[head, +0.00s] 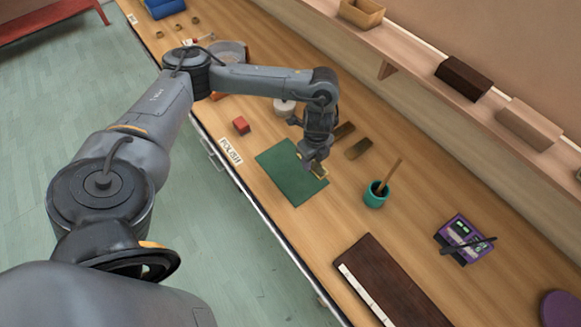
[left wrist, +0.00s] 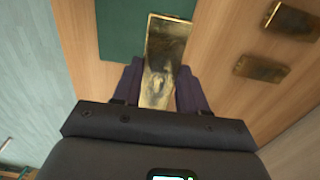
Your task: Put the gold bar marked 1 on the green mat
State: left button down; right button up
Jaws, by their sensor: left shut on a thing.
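My left gripper (head: 312,166) is shut on a gold bar (left wrist: 166,48), which lies lengthwise between the fingers in the left wrist view. No number can be read on the bar. The green mat (head: 283,172) lies flat on the bench, and also shows in the left wrist view (left wrist: 120,30). The bar is at the mat's right edge and overlaps it in the view. I cannot tell whether bar and mat touch. Two more brassy bars lie on the wood to the right, one nearer (head: 359,149) and one farther (head: 344,130). My right gripper is not in view.
A teal pot with a wooden stick (head: 375,197) stands right of the mat. A red block (head: 240,125), a POLISH label (head: 230,151) and a white round item (head: 284,106) are near its far side. A dark board (head: 390,285) and purple device (head: 462,238) lie nearer.

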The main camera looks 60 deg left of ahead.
pick_arm(q)
jog(key=b, duration=0.4)
send_over(291, 169)
jog(key=d, duration=0.1)
jog(key=f, duration=0.4)
jog(key=shift+w+d, duration=0.1)
jog(key=shift+w, duration=0.2)
jog(key=shift+s+a+f, duration=0.15)
jog(key=shift+s+a, duration=0.2)
jog(key=shift+a, duration=0.15)
jog(key=shift+f+b, duration=0.45)
jog(key=shift+f, duration=1.5)
jog(key=shift+f, duration=0.1)
jog(key=c, duration=0.6)
grip_release()
